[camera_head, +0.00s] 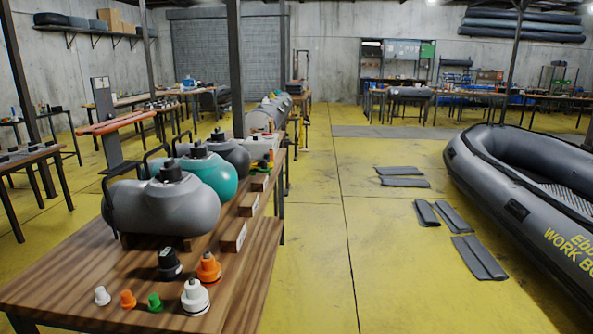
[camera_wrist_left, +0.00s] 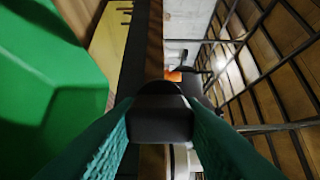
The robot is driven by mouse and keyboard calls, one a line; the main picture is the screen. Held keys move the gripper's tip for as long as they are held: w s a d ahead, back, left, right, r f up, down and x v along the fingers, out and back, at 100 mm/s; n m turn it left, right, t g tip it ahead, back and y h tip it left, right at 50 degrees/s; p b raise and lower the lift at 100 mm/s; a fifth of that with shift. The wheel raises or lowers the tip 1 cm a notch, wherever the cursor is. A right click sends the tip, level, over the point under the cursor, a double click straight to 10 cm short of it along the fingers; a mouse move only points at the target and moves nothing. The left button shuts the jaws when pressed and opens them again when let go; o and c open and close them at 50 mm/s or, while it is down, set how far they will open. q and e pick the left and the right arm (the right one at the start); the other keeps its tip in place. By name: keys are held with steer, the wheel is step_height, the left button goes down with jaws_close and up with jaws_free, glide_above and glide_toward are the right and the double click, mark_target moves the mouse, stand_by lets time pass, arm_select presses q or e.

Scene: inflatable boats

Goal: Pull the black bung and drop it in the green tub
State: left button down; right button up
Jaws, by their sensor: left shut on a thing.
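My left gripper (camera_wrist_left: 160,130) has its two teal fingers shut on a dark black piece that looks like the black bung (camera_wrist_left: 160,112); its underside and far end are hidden. The large green shape at the left of the left wrist view looks like the green tub (camera_wrist_left: 45,75), close beside the gripper and apart from the held piece. In the head view neither gripper shows, nor the tub. A black bung-like cap (camera_head: 169,263) stands upright on the wooden table there; I cannot tell how it relates to the held piece.
An orange bung (camera_head: 208,267), a white bung (camera_head: 194,297) and small white, orange and green plugs stand on the wooden table (camera_head: 60,290). Grey and teal tanks (camera_head: 165,205) with black caps stand behind them. A grey inflatable boat (camera_head: 510,185) lies at the right; the yellow floor between is mostly clear.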

arm_select(q)
steer(key=c, duration=0.9)
jaws_free()
steer(key=v, duration=1.2)
steer(key=shift+b, duration=0.4)
